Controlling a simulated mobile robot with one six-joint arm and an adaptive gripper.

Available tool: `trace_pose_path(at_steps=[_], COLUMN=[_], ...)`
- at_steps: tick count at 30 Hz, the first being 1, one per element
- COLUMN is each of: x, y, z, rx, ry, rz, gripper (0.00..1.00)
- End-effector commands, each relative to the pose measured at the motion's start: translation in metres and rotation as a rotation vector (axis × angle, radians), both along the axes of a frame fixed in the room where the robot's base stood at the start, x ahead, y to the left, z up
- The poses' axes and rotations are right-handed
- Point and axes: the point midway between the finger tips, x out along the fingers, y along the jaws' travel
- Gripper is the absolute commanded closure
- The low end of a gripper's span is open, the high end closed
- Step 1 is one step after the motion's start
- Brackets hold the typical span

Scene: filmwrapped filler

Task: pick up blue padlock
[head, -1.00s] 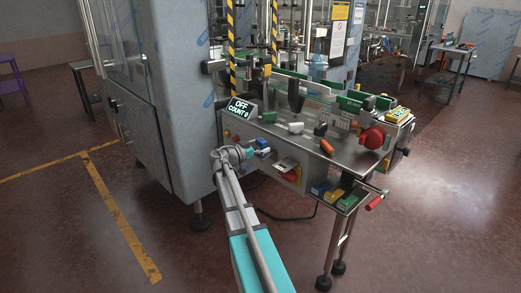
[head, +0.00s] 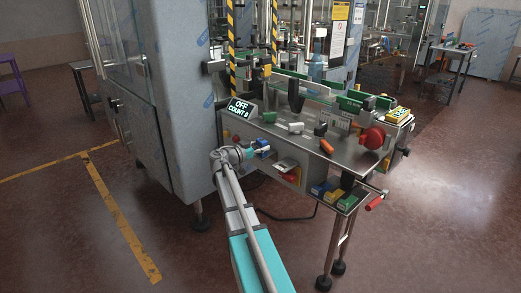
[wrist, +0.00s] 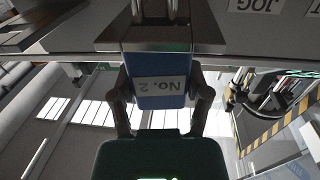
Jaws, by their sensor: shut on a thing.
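The blue padlock (wrist: 155,101) is a blue block with a white label reading "No. 2", upside down in the wrist view. My gripper (wrist: 161,92) is shut on it, with one dark finger on each side. The padlock's upper end lies close to a grey metal edge in that view; whether it touches cannot be told. In the head view the padlock shows as a small blue patch (head: 262,143) at the front left of the machine's bench, just beyond my gripper (head: 252,151).
A steel bench (head: 285,137) carries small white, dark and orange pieces. A display (head: 241,108) reads "OFF COUNT 0". A red-and-yellow switch (head: 287,169) is right of my gripper. A lower tray (head: 347,201) holds blue, yellow and green boxes. Floor in front is open.

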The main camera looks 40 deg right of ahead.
Motion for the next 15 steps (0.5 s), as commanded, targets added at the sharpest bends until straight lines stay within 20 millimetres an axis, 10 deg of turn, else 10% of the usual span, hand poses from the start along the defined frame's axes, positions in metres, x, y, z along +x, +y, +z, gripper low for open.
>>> trace_pose_path(at_steps=[15], x=[0.0], y=[0.0], z=[0.012], rx=[0.0], ry=[0.0], rz=[0.0], gripper=[0.95])
